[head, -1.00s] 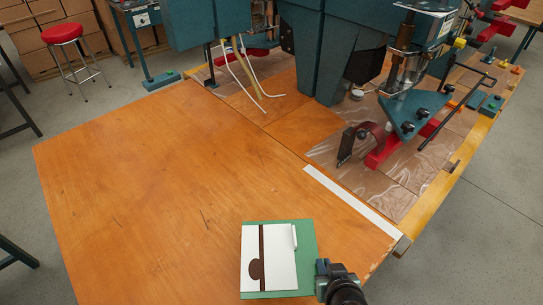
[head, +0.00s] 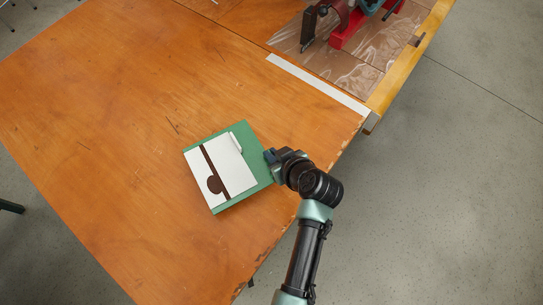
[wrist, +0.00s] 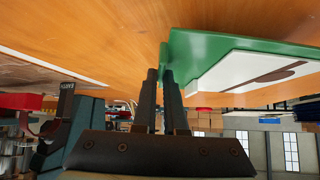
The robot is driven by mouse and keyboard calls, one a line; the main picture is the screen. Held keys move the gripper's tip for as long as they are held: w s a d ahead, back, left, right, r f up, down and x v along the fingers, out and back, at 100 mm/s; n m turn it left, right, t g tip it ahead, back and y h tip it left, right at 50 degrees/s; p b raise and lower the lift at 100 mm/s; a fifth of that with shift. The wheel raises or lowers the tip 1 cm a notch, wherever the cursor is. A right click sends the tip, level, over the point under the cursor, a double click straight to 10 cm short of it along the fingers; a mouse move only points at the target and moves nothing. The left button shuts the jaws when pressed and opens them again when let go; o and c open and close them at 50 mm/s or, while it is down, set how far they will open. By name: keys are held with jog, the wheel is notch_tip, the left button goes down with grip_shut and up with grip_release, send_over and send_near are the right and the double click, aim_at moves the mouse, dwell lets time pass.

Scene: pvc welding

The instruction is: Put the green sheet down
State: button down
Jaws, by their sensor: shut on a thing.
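The green sheet (head: 257,168) is over the near right part of the wooden table, turned at an angle in the head view. A white panel (head: 233,175) with a dark brown stripe and a dark rounded patch lies on it, with a small white strip (head: 235,143) near its upper right edge. My gripper (head: 270,158) is shut on the sheet's right edge. In the wrist view, the two dark fingers (wrist: 160,80) meet the edge of the green sheet (wrist: 185,50). I cannot tell whether the sheet's underside touches the table.
The wooden table (head: 120,120) is bare around and left of the sheet. A white strip (head: 318,84) lies near its right end. Beyond it are clear plastic film (head: 370,70) and a machine with a red base (head: 347,28). The table edge is close to my arm.

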jog(key=shift+f, duration=1.85)
jog(key=c, duration=1)
grip_release()
jog(key=shift+f, duration=0.1)
